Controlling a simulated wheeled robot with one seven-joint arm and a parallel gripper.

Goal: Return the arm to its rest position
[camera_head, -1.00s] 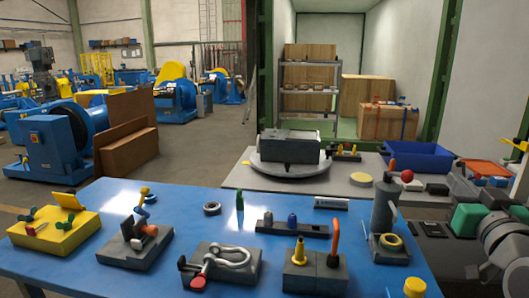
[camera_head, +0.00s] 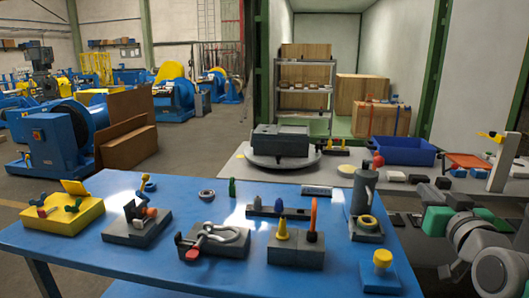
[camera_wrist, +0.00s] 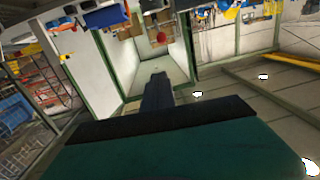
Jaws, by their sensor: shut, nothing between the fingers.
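My arm (camera_head: 470,238) is folded low at the right edge of the head view, with grey-white rounded links and green parts. My gripper (camera_wrist: 158,82) shows in the wrist view as dark fingers close together beyond a dark teal body, shut with nothing held. In the head view it lies right of the blue table, and its fingertips are too small and dark to read clearly.
The blue table (camera_head: 140,263) holds several fixtures. A pump-like grey cylinder (camera_head: 362,190) stands near its right end, close to my arm. Behind are a grey bench (camera_head: 330,180) with a round turntable (camera_head: 257,162) and a blue bin (camera_head: 405,152). Open floor lies at the left back.

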